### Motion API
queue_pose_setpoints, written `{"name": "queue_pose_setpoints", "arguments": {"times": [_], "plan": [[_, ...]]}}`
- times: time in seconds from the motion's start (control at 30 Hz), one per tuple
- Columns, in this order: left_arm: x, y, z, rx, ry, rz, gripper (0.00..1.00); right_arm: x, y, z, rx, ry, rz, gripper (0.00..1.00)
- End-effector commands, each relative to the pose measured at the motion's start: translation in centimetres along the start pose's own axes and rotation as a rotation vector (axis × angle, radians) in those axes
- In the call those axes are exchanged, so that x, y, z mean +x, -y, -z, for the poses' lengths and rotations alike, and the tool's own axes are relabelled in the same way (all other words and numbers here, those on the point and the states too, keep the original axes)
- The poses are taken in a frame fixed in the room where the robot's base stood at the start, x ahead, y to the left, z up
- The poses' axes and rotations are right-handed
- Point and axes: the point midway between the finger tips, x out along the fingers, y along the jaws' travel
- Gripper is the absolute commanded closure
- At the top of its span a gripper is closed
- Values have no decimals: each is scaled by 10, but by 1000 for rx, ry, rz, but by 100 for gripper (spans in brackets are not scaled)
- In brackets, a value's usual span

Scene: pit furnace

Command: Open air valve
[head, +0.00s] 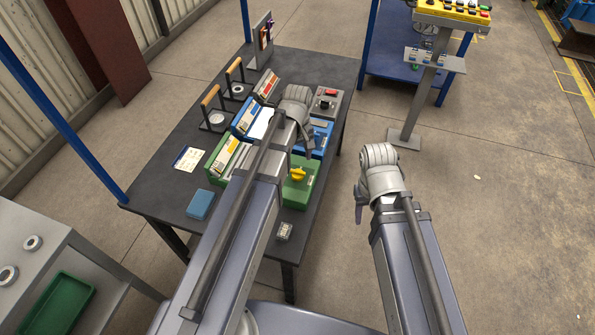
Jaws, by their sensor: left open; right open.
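A yellow knob (297,174) sits on top of a green box (299,190) near the right edge of the dark table. A blue box (320,135) stands behind it, and a grey box with a red button (327,101) is further back. No label tells me which of these is the air valve. My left gripper (309,147) is over the table, above the blue box and just behind the yellow knob in the picture, and partly hides the boxes. My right gripper (360,207) is off the table's right side, over the floor. Both look empty.
The dark table (165,192) also holds a blue block (200,204), a paper card (188,158), several colored binders and wooden-handled stands. A blue table (385,60) and a control post (423,90) stand behind.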

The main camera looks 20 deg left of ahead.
Motion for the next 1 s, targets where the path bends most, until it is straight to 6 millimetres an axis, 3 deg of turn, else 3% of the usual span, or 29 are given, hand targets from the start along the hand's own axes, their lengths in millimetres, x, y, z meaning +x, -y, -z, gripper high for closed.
{"name": "queue_pose_setpoints", "arguments": {"times": [0.3, 0.5, 0.87, 1.0], "plan": [[45, 0, 0, 1, 0, 0, 22, 44, 4, 3, 0, 0, 0, 50], [64, 0, 0, 1, 0, 0, 22, 64, 6, 4, -1, 0, 0, 50], [66, 0, 0, 1, 0, 0, 22, 65, 6, 4, -1, 0, 0, 50], [66, 0, 0, 1, 0, 0, 36, 65, 6, 4, -1, 0, 0, 50]]}}
